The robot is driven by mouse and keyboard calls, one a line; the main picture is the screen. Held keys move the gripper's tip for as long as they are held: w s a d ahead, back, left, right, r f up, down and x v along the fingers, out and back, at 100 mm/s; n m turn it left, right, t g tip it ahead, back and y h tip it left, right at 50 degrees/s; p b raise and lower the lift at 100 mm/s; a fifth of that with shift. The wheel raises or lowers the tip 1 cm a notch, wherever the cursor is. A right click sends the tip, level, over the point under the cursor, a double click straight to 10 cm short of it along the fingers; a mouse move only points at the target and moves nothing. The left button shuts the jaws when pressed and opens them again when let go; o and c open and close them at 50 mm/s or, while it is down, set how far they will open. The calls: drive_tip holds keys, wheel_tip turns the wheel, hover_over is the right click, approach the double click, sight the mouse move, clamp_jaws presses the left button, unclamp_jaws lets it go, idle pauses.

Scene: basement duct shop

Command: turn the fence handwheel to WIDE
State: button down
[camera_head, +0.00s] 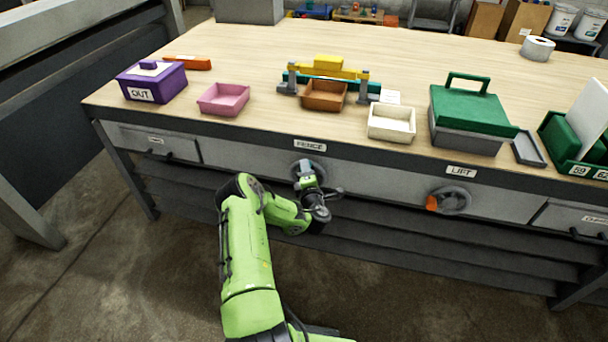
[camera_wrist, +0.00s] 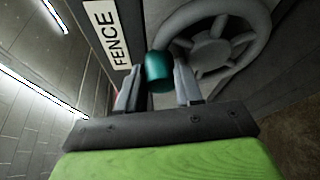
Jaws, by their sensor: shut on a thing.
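The fence handwheel (camera_wrist: 243,48) is a grey spoked wheel on the bench's front panel, with a teal knob (camera_wrist: 158,70) on its rim. In the head view the fence handwheel (camera_head: 318,172) is mostly hidden behind my arm. My gripper (camera_wrist: 160,85) is shut on the teal knob, one finger on each side. In the head view my gripper (camera_head: 305,178) is at the panel just below the FENCE label (camera_head: 310,146). The label also shows in the wrist view (camera_wrist: 108,33). No WIDE mark is legible in either view.
A second handwheel (camera_head: 453,200) with an orange knob sits right, under the LIFT label (camera_head: 461,171). On the bench top stand a purple OUT box (camera_head: 152,84), a pink tray (camera_head: 223,99), a brown tray (camera_head: 324,96), a cream tray (camera_head: 391,123) and a green-lidded toolbox (camera_head: 470,116).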

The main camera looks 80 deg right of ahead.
drive_tip(key=shift+s, duration=0.15)
idle(0.3)
drive_tip(key=c, duration=1)
unclamp_jaws()
